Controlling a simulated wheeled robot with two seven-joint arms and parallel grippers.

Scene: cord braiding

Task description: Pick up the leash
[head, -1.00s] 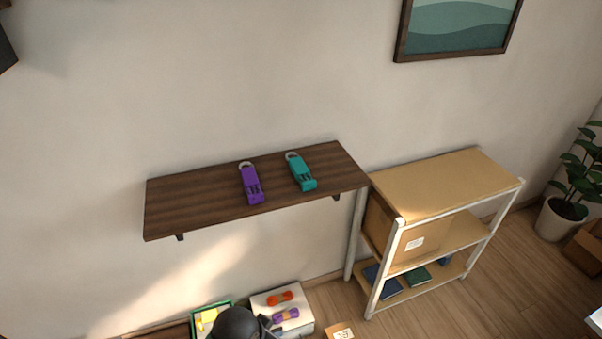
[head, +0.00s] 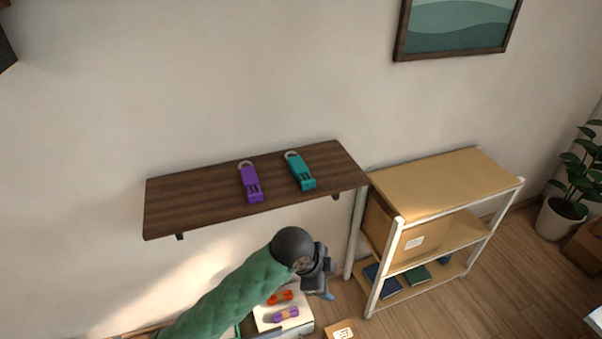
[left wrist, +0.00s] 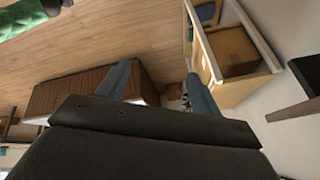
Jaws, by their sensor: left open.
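Two folded, strap-like things with pale metal rings lie side by side on the dark wall shelf (head: 200,203). One is purple (head: 251,185) and the other is teal (head: 300,172); I cannot tell for sure which is the leash. My left gripper (head: 328,294) is below the shelf's right end, in front of it, and touches neither one. In the left wrist view my left gripper's two fingers (left wrist: 158,88) are spread apart with nothing between them. The purple and teal things do not show in that view. My right gripper is in no view.
A pale shelf rack (head: 440,183) with a cardboard box (head: 417,240) stands to the right. The wall shelf is otherwise bare.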

